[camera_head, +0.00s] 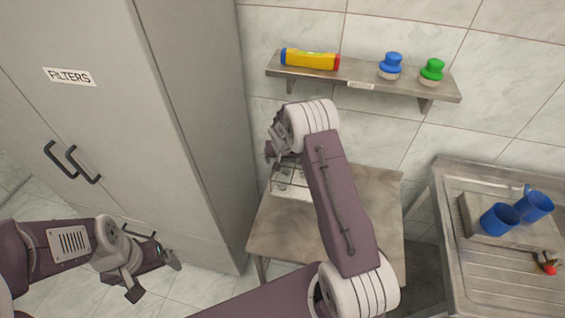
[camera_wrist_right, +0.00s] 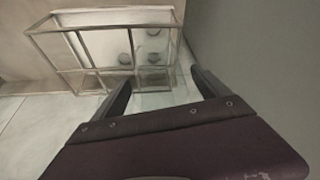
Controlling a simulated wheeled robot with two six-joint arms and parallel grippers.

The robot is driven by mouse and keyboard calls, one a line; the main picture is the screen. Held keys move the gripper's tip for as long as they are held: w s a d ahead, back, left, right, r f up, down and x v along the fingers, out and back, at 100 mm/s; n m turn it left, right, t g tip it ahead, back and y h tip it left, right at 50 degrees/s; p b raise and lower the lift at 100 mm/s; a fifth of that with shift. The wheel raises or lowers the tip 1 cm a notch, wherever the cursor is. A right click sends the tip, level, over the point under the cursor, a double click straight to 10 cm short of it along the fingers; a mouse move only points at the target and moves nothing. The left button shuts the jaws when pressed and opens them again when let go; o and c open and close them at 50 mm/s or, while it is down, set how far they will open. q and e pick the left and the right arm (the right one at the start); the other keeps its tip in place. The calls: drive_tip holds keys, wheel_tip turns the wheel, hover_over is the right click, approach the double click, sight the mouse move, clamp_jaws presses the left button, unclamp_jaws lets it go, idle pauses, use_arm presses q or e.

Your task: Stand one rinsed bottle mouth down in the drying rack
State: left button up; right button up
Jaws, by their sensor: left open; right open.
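I cannot tell what those spots are. My right gripper (camera_head: 271,150) is above the rack; in the wrist view its fingers (camera_wrist_right: 163,90) are spread with nothing between them, and the rack lies beyond the tips. My left gripper (camera_head: 155,275) is open and empty, low in front of the cabinet. I can make out no bottle.
A tall grey cabinet (camera_head: 190,120) marked FILTERS stands left of the small table (camera_head: 370,200). A wall shelf (camera_head: 355,86) holds a yellow tube (camera_head: 310,60), a blue-topped item (camera_head: 391,66) and a green-topped item (camera_head: 431,71).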

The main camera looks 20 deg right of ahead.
sight(283, 160)
drive_tip(key=b+v, duration=0.1)
drive_tip(key=v, duration=0.5)
drive_tip(key=shift+s+a+r, duration=0.1)
drive_tip(key=shift+s+r, duration=0.05)
drive_tip(key=shift+r, duration=0.15)
